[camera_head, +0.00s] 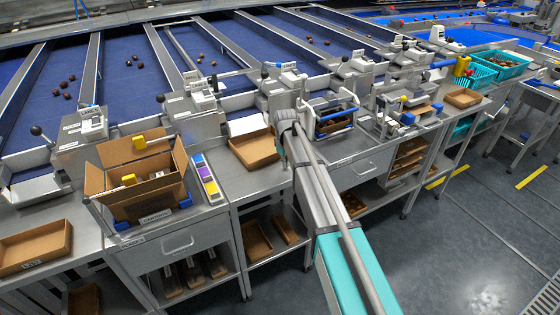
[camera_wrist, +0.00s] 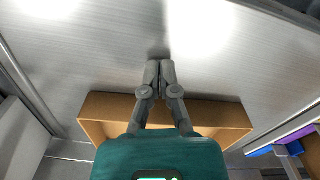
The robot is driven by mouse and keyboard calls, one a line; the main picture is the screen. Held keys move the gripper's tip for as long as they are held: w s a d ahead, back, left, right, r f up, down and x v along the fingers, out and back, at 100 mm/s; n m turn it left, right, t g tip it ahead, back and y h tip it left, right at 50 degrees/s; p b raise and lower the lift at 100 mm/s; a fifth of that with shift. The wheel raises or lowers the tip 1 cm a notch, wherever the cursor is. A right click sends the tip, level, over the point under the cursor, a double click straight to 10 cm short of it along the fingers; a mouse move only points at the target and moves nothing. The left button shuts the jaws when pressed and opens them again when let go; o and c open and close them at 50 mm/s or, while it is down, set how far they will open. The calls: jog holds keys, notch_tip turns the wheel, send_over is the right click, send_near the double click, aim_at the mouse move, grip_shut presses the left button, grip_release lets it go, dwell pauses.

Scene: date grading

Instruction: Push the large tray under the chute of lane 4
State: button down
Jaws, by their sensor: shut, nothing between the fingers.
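A brown open tray (camera_head: 262,150) lies on the metal bench, just in front of a pale chute mouth (camera_head: 247,124). The tray also shows in the wrist view (camera_wrist: 222,112), partly hidden behind my gripper. My gripper (camera_wrist: 160,66) is shut and empty. Its fingertips show past the tray's rim, over bare metal; I cannot tell whether they touch the tray. In the head view my arm hides the tray's right side and the fingertips. Which chute is lane 4 is too small to read.
A cardboard box (camera_head: 104,183) with yellow-handled items and a coloured strip card (camera_head: 207,178) stand left of the tray. A basket with blue handles (camera_head: 333,122) stands right of my arm. Another brown tray (camera_head: 36,247) lies at the far left. Lower shelves hold more trays.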

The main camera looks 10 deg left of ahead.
notch_tip(320, 180, up, 2)
jog(key=shift+w+a+p, duration=0.1)
jog(key=shift+w+p, duration=0.05)
jog(key=shift+p, duration=0.55)
notch_tip(320, 180, up, 8)
jog(key=p, duration=0.7)
jog(key=shift+f+p, duration=0.2)
jog(key=shift+p, duration=0.1)
jog(key=s+d+m, duration=1)
jog(key=s+d, duration=1.4)
jog(key=s, duration=0.3)
jog(key=shift+s+d, duration=0.25)
jog(key=shift+d, duration=0.15)
